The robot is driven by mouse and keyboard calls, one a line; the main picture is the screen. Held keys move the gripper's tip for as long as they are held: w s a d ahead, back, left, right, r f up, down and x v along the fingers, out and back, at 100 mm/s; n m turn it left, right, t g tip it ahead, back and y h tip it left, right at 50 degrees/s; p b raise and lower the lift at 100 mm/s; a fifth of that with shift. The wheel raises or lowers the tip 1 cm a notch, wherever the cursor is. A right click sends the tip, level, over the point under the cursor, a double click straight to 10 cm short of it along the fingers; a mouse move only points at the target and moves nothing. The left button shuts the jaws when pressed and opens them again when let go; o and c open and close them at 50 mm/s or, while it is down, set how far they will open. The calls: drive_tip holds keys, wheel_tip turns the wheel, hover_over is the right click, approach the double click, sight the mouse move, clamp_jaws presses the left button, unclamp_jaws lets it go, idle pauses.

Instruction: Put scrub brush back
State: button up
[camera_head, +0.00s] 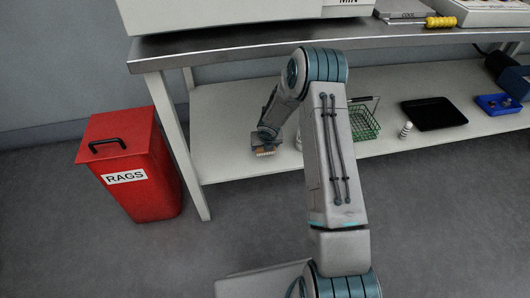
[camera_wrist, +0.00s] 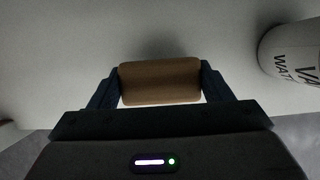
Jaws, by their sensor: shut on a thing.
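The scrub brush is a tan block with pale bristles below it in the head view (camera_head: 265,152). My gripper (camera_head: 264,145) is shut on it, low over the left part of the lower shelf (camera_head: 228,110). In the wrist view the brush's tan back (camera_wrist: 160,82) sits between the two fingers of my gripper (camera_wrist: 160,88). I cannot tell whether the bristles touch the shelf. My arm hides part of the shelf in the head view.
A white lettered container (camera_wrist: 292,50) stands to the right in the wrist view. A green wire basket (camera_head: 364,124), a small white striped item (camera_head: 406,130), a black tray (camera_head: 434,113) and a blue bin (camera_head: 497,104) are farther right. A red RAGS bin (camera_head: 130,165) stands left of the bench.

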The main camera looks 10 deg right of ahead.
drive_tip(key=shift+f+b, duration=0.35)
drive_tip(key=shift+f, duration=0.75)
drive_tip(key=shift+f, duration=0.15)
drive_tip(key=o, duration=1)
